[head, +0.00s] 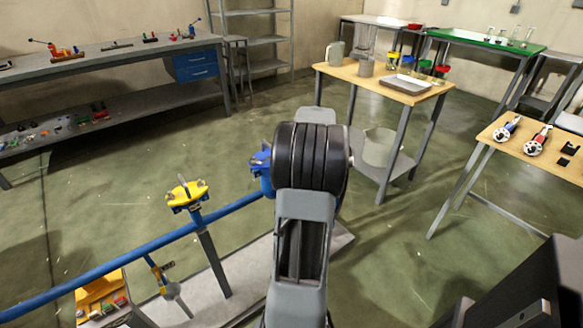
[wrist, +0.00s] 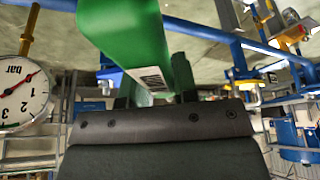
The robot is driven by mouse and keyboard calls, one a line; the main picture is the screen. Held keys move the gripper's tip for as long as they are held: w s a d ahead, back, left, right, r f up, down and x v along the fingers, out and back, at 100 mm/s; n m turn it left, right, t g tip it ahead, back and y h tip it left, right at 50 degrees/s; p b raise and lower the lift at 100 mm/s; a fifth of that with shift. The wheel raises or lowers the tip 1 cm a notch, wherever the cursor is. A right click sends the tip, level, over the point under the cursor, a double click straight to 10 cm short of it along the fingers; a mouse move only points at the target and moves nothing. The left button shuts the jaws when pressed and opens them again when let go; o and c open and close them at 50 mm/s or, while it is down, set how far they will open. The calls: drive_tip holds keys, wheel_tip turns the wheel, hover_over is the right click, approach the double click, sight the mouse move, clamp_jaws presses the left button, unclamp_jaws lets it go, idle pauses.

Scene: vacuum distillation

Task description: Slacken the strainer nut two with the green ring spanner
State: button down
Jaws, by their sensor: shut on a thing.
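The green ring spanner (wrist: 122,25) fills the upper middle of the wrist view, very close to the camera. My gripper (wrist: 153,92) is shut on it, with a dark finger on each side. A small label shows on the spanner's lower part. Its ring end is not clearly visible, so I cannot tell whether it is around a nut. I cannot pick out strainer nut two in either view. In the head view my own arm hides the gripper and the spanner.
A blue pipe (head: 128,257) carries a yellow fitting (head: 186,194) and a blue fitting (head: 261,161) beside my arm. A pressure gauge (wrist: 22,98) is close at left in the wrist view. A wooden table (head: 336,77) stands behind. Open floor lies right of my arm.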

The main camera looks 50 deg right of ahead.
drive_tip(key=shift+w+d+n, duration=0.1)
drive_tip(key=shift+d+n, duration=0.2)
drive_tip(key=d+n+p, duration=0.1)
drive_tip(key=w+d+n+y+p, duration=0.1)
drive_tip(key=shift+d, duration=0.4)
drive_tip(key=shift+a+b, duration=0.15)
drive_tip(key=shift+b, duration=0.15)
drive_tip(key=shift+s+a, duration=0.1)
drive_tip(key=shift+a, duration=0.05)
idle(0.3)
drive_tip(key=shift+r, duration=0.2)
